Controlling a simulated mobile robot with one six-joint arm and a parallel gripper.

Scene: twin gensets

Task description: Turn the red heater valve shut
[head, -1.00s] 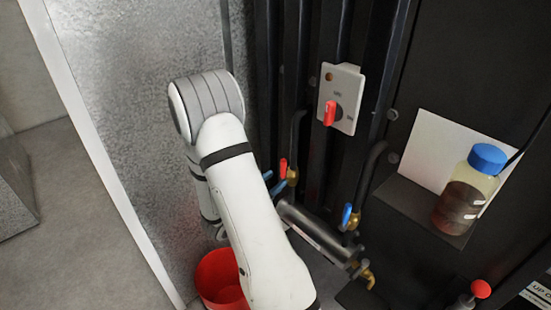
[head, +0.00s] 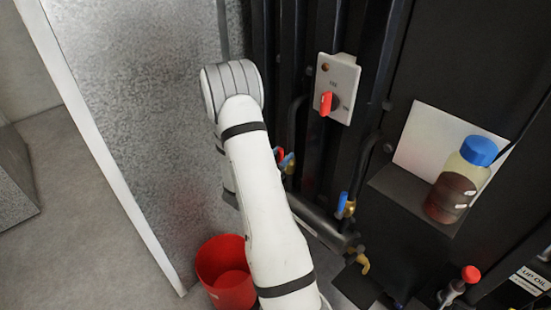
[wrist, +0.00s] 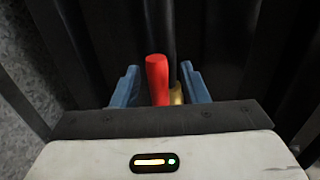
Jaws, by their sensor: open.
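The red heater valve handle (head: 279,153) shows in the head view just right of my arm, mostly hidden by my gripper. In the wrist view the red handle (wrist: 158,80) stands upright between my two blue fingers, with brass (wrist: 177,94) behind it at the right. My gripper (wrist: 159,70) is open around the handle, with a visible gap on each side. In the head view a blue fingertip of my gripper (head: 287,160) shows at the handle. I cannot tell whether anything touches.
A blue-handled valve (head: 343,204) sits to the right on a grey cylinder (head: 318,226). Above is a white switch box (head: 337,88) with a red knob. A blue-capped bottle (head: 459,180) stands on a shelf. A red bucket (head: 226,274) is below. Dark vertical pipes run behind.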

